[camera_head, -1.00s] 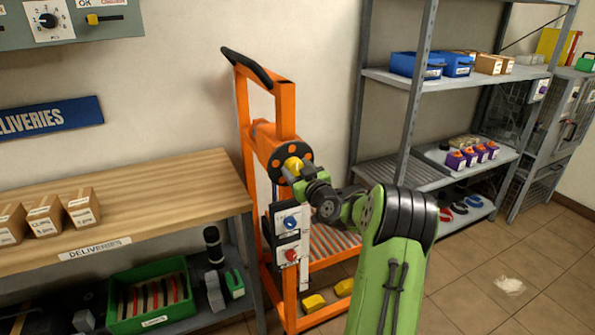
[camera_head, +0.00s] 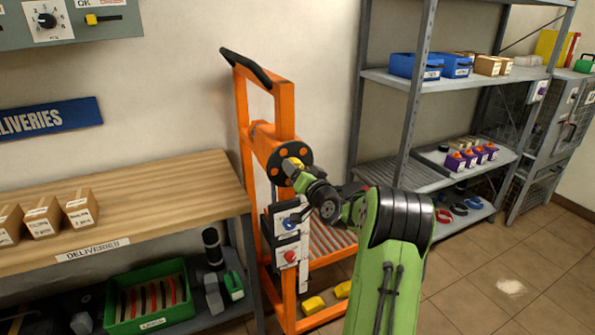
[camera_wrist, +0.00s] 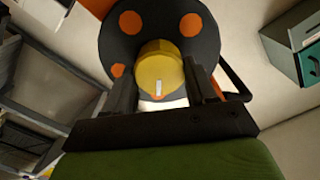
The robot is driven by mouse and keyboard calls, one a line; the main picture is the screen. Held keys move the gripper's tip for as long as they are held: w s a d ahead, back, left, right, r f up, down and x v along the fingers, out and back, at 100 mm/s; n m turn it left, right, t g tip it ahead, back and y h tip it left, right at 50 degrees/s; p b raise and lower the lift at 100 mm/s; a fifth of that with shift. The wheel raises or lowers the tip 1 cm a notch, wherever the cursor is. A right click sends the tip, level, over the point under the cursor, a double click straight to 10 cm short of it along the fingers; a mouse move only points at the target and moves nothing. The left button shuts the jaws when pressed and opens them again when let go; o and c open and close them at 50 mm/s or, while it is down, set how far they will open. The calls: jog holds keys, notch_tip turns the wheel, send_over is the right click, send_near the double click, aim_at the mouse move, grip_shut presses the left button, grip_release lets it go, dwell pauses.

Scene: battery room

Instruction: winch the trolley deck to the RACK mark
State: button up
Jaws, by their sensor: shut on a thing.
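The orange trolley (camera_head: 252,95) stands upright between the wooden bench and the grey shelf rack. Its winch wheel (camera_head: 276,168) is a dark disc with orange spots, and it fills the top of the wrist view (camera_wrist: 112,50). A yellow knob (camera_wrist: 158,68) sticks out from the wheel. My gripper (camera_wrist: 163,95) is shut on this knob, one finger on each side. The roller deck (camera_head: 328,240) sits low in the trolley frame, partly hidden behind my arm. A panel with a blue knob (camera_head: 291,223) and a red knob (camera_head: 290,256) is on the trolley's front. I cannot see the RACK mark.
The bench (camera_head: 150,195) with cardboard boxes (camera_head: 42,222) is at left, a green crate (camera_head: 150,318) below it. The shelf rack (camera_head: 405,85) stands close behind the trolley on the right. Tiled floor (camera_head: 480,270) is clear at right, apart from a pale patch (camera_head: 510,286).

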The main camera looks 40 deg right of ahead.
jog(key=shift+a+f+m+p, duration=0.1)
jog(key=shift+f+m+p, duration=0.05)
jog(key=shift+m+p, duration=4.15)
jog(key=shift+f+m+p, duration=0.2)
jog(key=shift+m+p, duration=2.45)
jog(key=shift+m, duration=3.2)
jog(key=shift+a+f+m+p, duration=0.1)
jog(key=shift+f+m+p, duration=0.05)
jog(key=shift+m+p, duration=4.15)
jog(key=shift+m+b, duration=0.7)
jog(key=shift+m, duration=0.25)
jog(key=shift+f, duration=0.1)
jog(key=o, duration=1)
jog(key=shift+o, duration=0.2)
